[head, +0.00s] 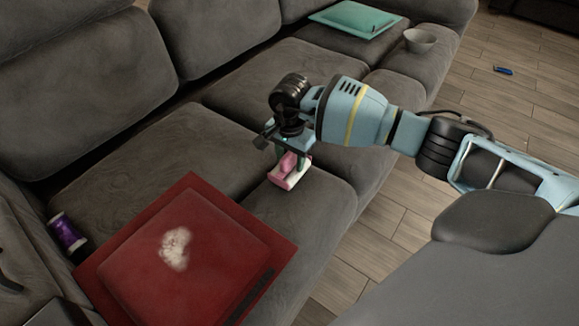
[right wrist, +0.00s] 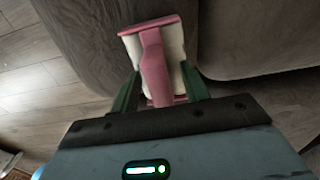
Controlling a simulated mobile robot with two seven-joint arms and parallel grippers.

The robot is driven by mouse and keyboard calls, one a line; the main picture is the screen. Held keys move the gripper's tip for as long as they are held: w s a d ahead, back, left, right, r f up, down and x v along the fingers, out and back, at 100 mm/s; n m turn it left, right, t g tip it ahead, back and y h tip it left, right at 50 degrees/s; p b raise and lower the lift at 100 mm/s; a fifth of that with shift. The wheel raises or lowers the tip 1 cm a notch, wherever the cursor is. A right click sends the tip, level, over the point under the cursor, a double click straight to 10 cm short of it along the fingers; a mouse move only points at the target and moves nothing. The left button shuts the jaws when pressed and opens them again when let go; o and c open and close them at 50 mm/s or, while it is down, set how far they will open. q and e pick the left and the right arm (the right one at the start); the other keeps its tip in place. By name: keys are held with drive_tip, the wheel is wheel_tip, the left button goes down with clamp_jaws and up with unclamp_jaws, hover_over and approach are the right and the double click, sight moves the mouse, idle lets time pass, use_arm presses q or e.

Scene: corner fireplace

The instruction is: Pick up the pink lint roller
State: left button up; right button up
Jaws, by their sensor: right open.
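The pink lint roller (head: 287,173), with a white roll, lies on the grey sofa seat near its front edge. In the right wrist view the lint roller (right wrist: 153,62) shows its pink handle between the two green fingers. My right gripper (head: 287,158) is right above the roller, pointing down. In the right wrist view my right gripper (right wrist: 160,88) is open, with a finger on each side of the roller's near part. I cannot tell whether either finger touches it. My left gripper is not in view.
A red cushion (head: 130,262) with a white fuzzy patch lies on the sofa (head: 150,190). A purple item (head: 67,232) stands at the left. A teal cushion (head: 345,17) and a bowl (head: 419,41) are at the far end. A small blue object (head: 503,70) is on the wooden floor.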

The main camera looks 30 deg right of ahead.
clamp_jaws()
drive_tip(key=shift+r, duration=0.15)
drive_tip(key=shift+r, duration=0.5)
drive_tip(key=r, duration=0.1)
drive_tip(key=r+p, duration=0.1)
drive_tip(key=shift+s+d+r+p, duration=0.2)
drive_tip(key=shift+s+r+p, duration=0.1)
drive_tip(key=shift+s+r, duration=0.1)
drive_tip(key=s+d+r+p, duration=0.1)
drive_tip(key=s+d+p, duration=0.2)
drive_tip(key=s, duration=1.1)
drive_tip(key=shift+s+d, duration=0.15)
drive_tip(key=shift+d, duration=0.75)
